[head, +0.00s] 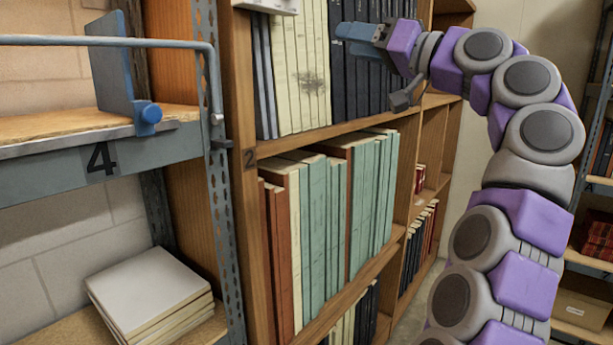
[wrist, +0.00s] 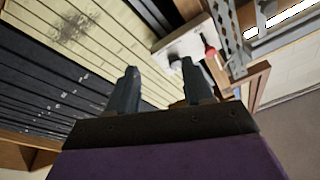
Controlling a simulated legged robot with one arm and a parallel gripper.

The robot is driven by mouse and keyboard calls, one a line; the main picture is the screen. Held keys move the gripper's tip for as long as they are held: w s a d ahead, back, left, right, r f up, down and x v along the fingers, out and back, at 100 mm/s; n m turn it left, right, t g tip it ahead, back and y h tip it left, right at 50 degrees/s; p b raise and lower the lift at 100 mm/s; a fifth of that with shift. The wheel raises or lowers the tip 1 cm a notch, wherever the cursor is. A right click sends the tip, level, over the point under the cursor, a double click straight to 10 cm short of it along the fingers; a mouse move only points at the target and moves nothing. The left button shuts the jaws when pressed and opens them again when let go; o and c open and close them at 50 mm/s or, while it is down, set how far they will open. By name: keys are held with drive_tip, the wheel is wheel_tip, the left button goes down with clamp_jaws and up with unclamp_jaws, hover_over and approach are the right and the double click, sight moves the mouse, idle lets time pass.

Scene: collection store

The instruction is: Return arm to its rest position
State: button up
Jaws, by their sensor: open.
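My arm (head: 545,130), purple and grey, rises on the right of the head view and bends over to the left at the top. My gripper (head: 378,68) is in front of the upper shelf of the wooden bookcase, near the dark book spines. Its two dark fingers are spread apart. In the wrist view the gripper (wrist: 158,85) also shows both fingers apart, with nothing between them. Cream volumes (wrist: 95,25) and black volumes (wrist: 50,90) lie beyond the fingers. I cannot tell the exact gap between fingertips and books.
The wooden bookcase (head: 239,90) holds green volumes (head: 313,235) below. A metal shelf marked 4 (head: 60,172) with a blue bookend (head: 112,75) stands at left, above stacked boards (head: 150,290). A white box with a red knob (wrist: 209,51) shows in the wrist view. Another rack stands at right.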

drive_tip(key=s+a+f+m+g+h+b, duration=0.1)
drive_tip(key=s+a+f+g+h+b, duration=0.2)
drive_tip(key=f, duration=0.8)
drive_tip(key=s+a+f+m+g+h+b, duration=0.15)
drive_tip(key=s+a+f, duration=0.25)
drive_tip(key=f, duration=0.7)
drive_tip(key=s+a+f+g+h+b, duration=0.1)
drive_tip(key=s+a+f+g+h, duration=0.2)
drive_tip(key=f, duration=0.9)
drive_tip(key=s+d+f+m+g+h+b, duration=0.1)
drive_tip(key=s+d+f, duration=0.4)
drive_tip(key=s+f, duration=0.5)
drive_tip(key=s+d+f+g+h+b, duration=0.2)
drive_tip(key=s+d+f+g+h, duration=0.1)
drive_tip(key=s+f, duration=0.8)
drive_tip(key=s+d+f+m+g+h+b, duration=0.1)
drive_tip(key=s+d+f+g+h+b, duration=0.1)
drive_tip(key=s+d+f, duration=0.5)
drive_tip(key=s+f+g+h, duration=0.1)
drive_tip(key=s+f+h, duration=0.1)
drive_tip(key=s+f, duration=0.2)
wheel_tip(320, 180, down, 3)
drive_tip(key=shift+f+m, duration=0.1)
drive_tip(key=shift+m, duration=0.25)
drive_tip(key=shift+c, duration=0.8)
drive_tip(key=shift+a, duration=0.2)
